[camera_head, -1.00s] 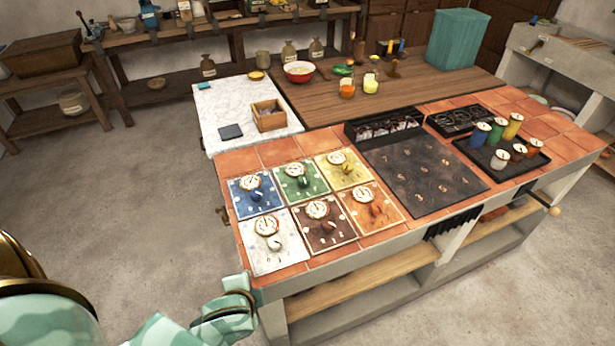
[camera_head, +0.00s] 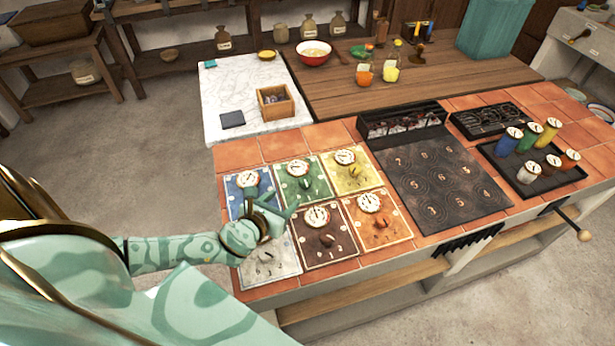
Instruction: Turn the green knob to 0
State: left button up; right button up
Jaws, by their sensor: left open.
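The green panel (camera_head: 318,188) is in the top row of knob panels on the tiled counter, between the blue and yellow ones. It carries a round white dial with a small green knob (camera_head: 305,184) below it. The marks around the knob are too small to read. My left gripper (camera_head: 274,197) is open, over the lower part of the blue panel and close to the lower left of the green panel. It appears apart from the green knob and holds nothing visible. It hides the blue knob and the top of the white panel. My right gripper is out of view.
Adjacent are the blue panel (camera_head: 234,209), yellow panel (camera_head: 370,182), white panel (camera_head: 285,265), brown panel (camera_head: 340,248) and orange panel (camera_head: 397,231). A dark hob plate (camera_head: 440,180) lies to their right. A wooden box (camera_head: 276,103) stands on the marble slab behind.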

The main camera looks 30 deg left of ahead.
pick_arm(q)
jog(key=b, duration=0.1)
send_near(304, 181)
jog(key=shift+w+f, duration=0.2)
jog(key=shift+w, duration=0.25)
jog(key=b+x, duration=0.3)
jog(key=x, duration=0.6)
jog(key=shift+w+f, duration=0.15)
jog(key=shift+w, duration=0.15)
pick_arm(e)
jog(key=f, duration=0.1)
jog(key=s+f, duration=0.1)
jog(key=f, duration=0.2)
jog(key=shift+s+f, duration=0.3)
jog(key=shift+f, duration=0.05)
pick_arm(q)
jog(key=c, duration=1)
